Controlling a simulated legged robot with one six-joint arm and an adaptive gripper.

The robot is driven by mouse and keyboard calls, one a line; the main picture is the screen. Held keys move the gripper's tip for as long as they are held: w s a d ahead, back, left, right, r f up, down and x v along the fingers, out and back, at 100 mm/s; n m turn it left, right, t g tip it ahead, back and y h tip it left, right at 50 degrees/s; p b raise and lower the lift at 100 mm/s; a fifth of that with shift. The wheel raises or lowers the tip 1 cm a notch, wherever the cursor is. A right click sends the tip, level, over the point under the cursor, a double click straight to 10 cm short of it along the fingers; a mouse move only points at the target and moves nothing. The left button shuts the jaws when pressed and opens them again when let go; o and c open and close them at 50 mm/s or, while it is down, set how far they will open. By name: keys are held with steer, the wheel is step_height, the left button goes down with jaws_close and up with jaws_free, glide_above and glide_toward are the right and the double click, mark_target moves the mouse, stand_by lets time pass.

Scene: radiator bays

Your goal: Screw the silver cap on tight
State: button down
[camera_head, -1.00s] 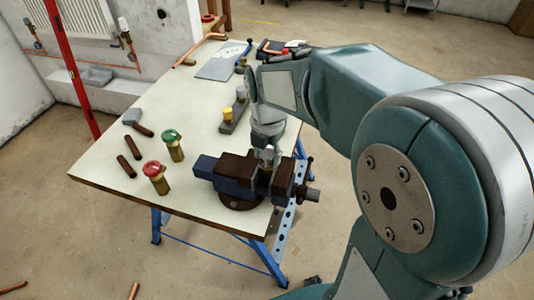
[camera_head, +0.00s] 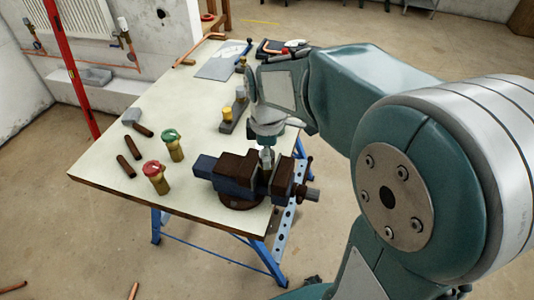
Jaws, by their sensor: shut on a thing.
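My gripper (camera_head: 267,158) points down over the vise (camera_head: 238,178), with its fingers at the gap between the jaws. It is shut on a small silvery piece that I take to be the silver cap. The fingers mostly hide the cap, and it is too small to tell its threads or how it sits. Whatever the vise clamps below it is hidden by the jaws and fingers.
A dark rack (camera_head: 233,118) with a yellow cap (camera_head: 227,113) and a grey piece stands behind the vise. A green-topped valve (camera_head: 172,144), a red-topped valve (camera_head: 157,177), copper-brown tubes (camera_head: 129,164) and a hammer-like tool (camera_head: 137,121) lie left on the worktable (camera_head: 105,185).

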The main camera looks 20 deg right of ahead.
steer(key=m, duration=0.4)
steer(key=shift+f+m, duration=0.1)
steer(key=shift+m, duration=0.2)
steer(key=m, duration=0.8)
steer(key=shift+m, duration=0.4)
steer(key=m, duration=0.5)
steer(key=shift+c, duration=1.9)
jaws_free()
